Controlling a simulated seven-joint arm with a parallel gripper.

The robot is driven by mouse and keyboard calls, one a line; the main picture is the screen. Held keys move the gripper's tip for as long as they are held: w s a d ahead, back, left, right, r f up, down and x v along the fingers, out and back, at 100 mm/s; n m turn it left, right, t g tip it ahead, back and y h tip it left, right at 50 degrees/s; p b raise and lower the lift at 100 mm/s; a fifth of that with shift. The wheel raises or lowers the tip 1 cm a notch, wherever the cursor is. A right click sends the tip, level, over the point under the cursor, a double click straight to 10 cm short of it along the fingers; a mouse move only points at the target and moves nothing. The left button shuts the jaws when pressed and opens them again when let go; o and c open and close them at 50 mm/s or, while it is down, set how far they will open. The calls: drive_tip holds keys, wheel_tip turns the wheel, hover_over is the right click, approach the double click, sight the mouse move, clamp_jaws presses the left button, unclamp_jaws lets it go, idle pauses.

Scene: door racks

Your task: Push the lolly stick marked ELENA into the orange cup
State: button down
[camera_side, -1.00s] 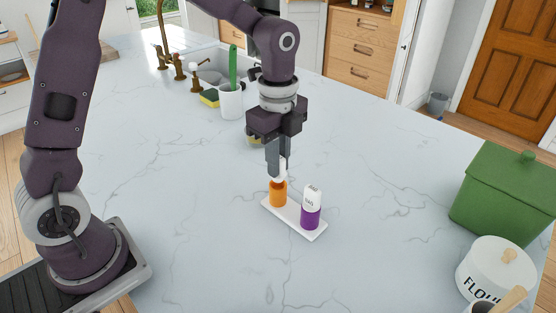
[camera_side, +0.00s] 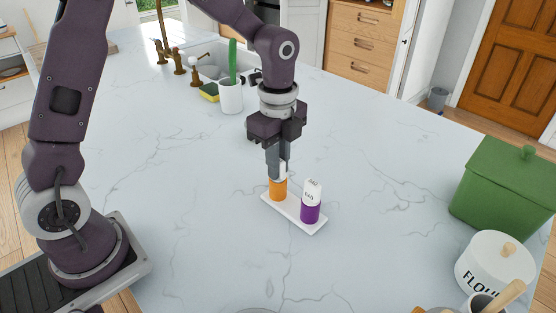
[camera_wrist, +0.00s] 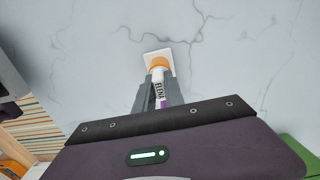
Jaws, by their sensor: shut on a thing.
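The orange cup (camera_side: 278,190) stands at the left end of a small white tray (camera_side: 293,214). My gripper (camera_side: 277,172) points down right above this cup and is shut on the white lolly stick marked ELENA (camera_wrist: 159,87). The stick is upright, and its lower end is at or inside the orange cup's mouth; how deep it sits is hidden. In the wrist view the orange cup (camera_wrist: 159,63) shows just beyond the stick. A purple cup (camera_side: 310,213) holding another white lolly stick (camera_side: 312,191) stands at the tray's right end.
A green bin (camera_side: 500,190) and a white flour jar (camera_side: 488,262) stand at the right. A white mug (camera_side: 231,97) and a sponge (camera_side: 209,92) are by the sink at the back. The marble counter around the tray is mostly clear.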

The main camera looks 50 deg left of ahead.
drive_tip(key=shift+f, duration=0.1)
drive_tip(key=c, duration=1.3)
unclamp_jaws()
drive_tip(key=shift+c, duration=0.2)
wheel_tip(320, 180, up, 7)
drive_tip(key=shift+r, duration=0.1)
drive_tip(key=s+a+r+n+t, duration=0.1)
drive_tip(key=s+r+n+t, duration=0.1)
drive_tip(key=s+n, duration=0.6)
drive_tip(key=s+a+r+n+t, duration=0.2)
drive_tip(key=s+r+n+t, duration=0.1)
drive_tip(key=s+n, duration=0.6)
drive_tip(key=s+r, duration=0.1)
drive_tip(key=s, duration=0.3)
drive_tip(key=shift+s+a+r+n+t, duration=0.15)
drive_tip(key=shift+s+r+n+t, duration=0.1)
drive_tip(key=shift+s+n+t, duration=0.05)
